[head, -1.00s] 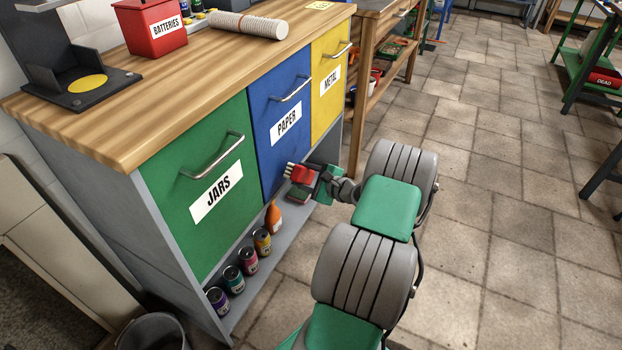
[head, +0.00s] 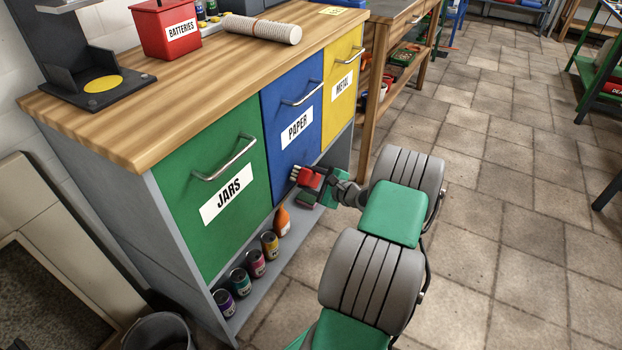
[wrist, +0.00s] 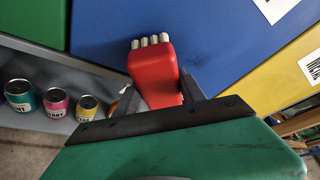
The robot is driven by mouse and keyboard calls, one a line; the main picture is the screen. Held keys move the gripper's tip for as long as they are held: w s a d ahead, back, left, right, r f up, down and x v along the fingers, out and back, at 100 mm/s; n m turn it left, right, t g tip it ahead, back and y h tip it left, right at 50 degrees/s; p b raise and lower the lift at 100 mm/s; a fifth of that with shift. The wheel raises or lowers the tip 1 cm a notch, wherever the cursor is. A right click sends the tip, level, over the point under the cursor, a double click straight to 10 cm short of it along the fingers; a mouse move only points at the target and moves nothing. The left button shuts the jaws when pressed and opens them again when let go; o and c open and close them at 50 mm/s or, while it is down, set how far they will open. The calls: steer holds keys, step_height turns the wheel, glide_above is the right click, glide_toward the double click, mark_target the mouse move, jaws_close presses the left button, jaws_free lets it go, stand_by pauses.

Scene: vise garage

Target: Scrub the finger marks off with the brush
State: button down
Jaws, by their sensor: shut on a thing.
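My gripper (head: 323,182) is shut on a red brush (head: 309,177) with pale bristles. In the wrist view the brush (wrist: 155,75) sits between the dark fingers (wrist: 160,103), its bristle tufts pointing toward the blue PAPER drawer front (wrist: 190,28). In the head view the brush is close to the lower part of the blue drawer front (head: 283,155); I cannot tell whether the bristles touch it.
Several cans (head: 240,280) and an orange bottle (head: 282,220) stand on the low shelf below the drawers. The wooden worktop (head: 215,75) holds a red BATTERIES box (head: 165,30) and a pale roll (head: 262,31). A bucket (head: 158,332) stands at lower left. The tiled floor at right is open.

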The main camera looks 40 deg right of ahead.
steer(key=shift+w+a, duration=0.15)
steer(key=shift+w, duration=0.35)
